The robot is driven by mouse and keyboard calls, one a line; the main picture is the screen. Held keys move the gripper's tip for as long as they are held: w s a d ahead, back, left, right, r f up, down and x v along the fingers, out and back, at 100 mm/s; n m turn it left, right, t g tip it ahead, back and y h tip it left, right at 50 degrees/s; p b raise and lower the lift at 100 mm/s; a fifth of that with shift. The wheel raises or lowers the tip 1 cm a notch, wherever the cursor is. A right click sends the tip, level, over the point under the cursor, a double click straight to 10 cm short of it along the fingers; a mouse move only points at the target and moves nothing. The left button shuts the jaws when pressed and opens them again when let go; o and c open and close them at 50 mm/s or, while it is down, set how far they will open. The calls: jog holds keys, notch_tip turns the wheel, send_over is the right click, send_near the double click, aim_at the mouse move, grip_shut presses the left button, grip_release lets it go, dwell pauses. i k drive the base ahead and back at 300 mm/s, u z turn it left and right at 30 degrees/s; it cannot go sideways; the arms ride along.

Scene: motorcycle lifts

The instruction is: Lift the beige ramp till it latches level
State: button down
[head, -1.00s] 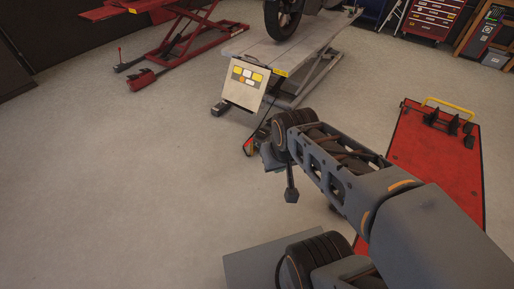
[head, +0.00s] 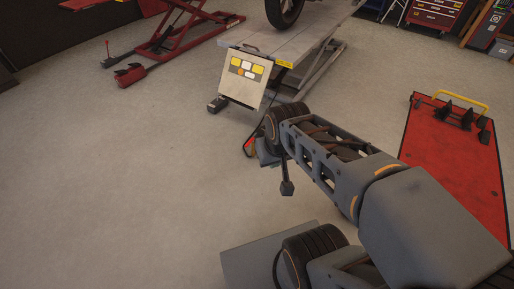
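The beige ramp (head: 243,92) hangs steeply down from the near end of the grey motorcycle lift (head: 266,43), at the upper middle of the head view. Yellow, white and orange labels are on its face. My arm reaches in from the lower right, and its far end appears just below and right of the ramp, apart from it in the picture. A dark end piece, seemingly my gripper (head: 287,187), points down there. Its fingers cannot be made out, and nothing held is visible.
A red lift (head: 185,40) stands at the upper left. A red platform (head: 455,150) with a yellow bar lies at right. A cable and a small red item (head: 250,146) lie beside my arm's end. A motorcycle wheel (head: 284,10) stands on the grey lift. Floor at left is clear.

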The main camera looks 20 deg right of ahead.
aim_at(245, 77)
jog(key=z, duration=0.4)
jog(key=i, duration=1.95)
jog(key=u, duration=0.65)
